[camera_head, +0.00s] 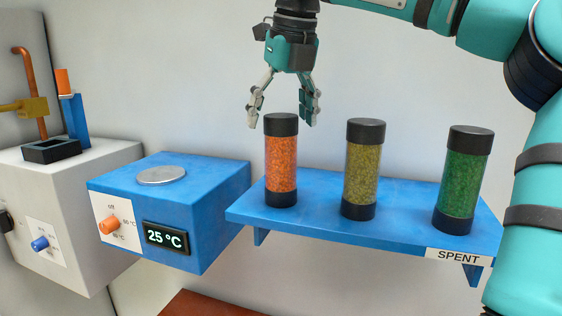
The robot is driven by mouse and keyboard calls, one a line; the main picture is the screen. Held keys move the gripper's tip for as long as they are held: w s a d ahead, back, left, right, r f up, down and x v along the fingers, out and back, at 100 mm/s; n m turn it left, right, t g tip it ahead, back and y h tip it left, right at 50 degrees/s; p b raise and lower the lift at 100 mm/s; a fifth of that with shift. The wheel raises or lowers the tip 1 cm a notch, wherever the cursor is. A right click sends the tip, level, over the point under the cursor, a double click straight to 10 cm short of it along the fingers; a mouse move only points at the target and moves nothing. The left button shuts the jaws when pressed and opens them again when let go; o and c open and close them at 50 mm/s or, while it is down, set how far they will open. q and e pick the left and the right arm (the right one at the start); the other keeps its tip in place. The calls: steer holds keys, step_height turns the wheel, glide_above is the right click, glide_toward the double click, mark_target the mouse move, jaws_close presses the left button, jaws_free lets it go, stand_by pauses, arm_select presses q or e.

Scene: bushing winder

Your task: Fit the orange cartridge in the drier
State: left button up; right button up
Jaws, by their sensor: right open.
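The orange cartridge (281,164), a clear tube of orange beads with black end caps, stands upright on the blue shelf (400,225) at its left end. My right gripper (284,121) is open and points down, its fingertips on either side of the cartridge's top cap in the picture. I cannot tell whether they touch it. My left gripper is not in view. Which unit is the drier is not labelled. A white box (95,170) at the left has a black square holder (51,150) on top, with a blue upright (74,120) behind it.
An olive cartridge (361,170) and a green cartridge (465,180) stand on the shelf, with a SPENT label (459,257) on its front edge. A blue heater box (205,215) reads 25 °C and has a bare round plate (162,176). A copper pipe (30,85) rises at far left.

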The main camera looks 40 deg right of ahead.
mark_target(278, 138)
steer(key=shift+f, duration=0.35)
steer(key=p+x, duration=0.2)
steer(key=x, duration=0.1)
steer(key=shift+a+f, duration=0.1)
steer(key=shift+f, duration=0.1)
steer(key=shift+w+f, duration=0.25)
steer(key=shift+f, duration=0.2)
steer(key=shift+s+r, duration=0.1)
steer(key=shift+s, duration=0.05)
steer(key=c, duration=1.5)
